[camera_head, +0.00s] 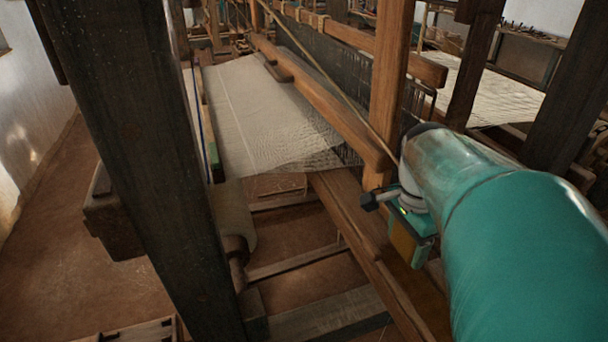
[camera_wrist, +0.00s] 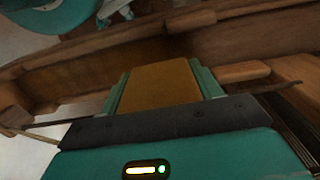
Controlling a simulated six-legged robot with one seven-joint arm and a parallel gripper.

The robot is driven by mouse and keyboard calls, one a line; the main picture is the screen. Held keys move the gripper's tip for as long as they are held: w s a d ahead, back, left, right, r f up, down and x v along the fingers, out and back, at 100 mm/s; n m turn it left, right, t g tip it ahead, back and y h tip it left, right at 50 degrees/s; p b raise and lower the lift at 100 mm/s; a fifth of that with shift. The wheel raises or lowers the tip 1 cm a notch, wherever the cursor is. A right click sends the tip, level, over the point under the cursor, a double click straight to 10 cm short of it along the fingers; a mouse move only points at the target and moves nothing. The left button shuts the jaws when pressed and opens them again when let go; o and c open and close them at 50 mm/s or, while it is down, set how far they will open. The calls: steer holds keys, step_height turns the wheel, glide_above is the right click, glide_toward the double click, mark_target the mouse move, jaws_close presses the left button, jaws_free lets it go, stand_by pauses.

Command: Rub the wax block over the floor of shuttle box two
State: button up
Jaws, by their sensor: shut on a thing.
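My gripper (camera_head: 411,246) is at the right of the head view, shut on an ochre-brown wax block (camera_head: 402,241). In the wrist view the wax block (camera_wrist: 160,86) sits between the two teal fingers, its broad face showing. The gripper hangs over or beside the near end of a long wooden beam (camera_head: 352,222). In the wrist view a wooden trough-like part (camera_wrist: 120,62) lies beyond the block. I cannot tell whether this is shuttle box two, or whether the block touches its floor.
White woven cloth (camera_head: 262,110) stretches across the loom on the left. A dark post (camera_head: 140,150) stands in the left foreground, and a brown post (camera_head: 390,85) rises just behind my gripper. Below is an open pit with wooden bars (camera_head: 300,262). Bare floor (camera_head: 50,270) lies at left.

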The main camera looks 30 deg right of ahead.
step_height(320, 180, up, 6)
steer(key=shift+s, duration=0.1)
stand_by(0.4)
steer(key=shift+a, duration=0.1)
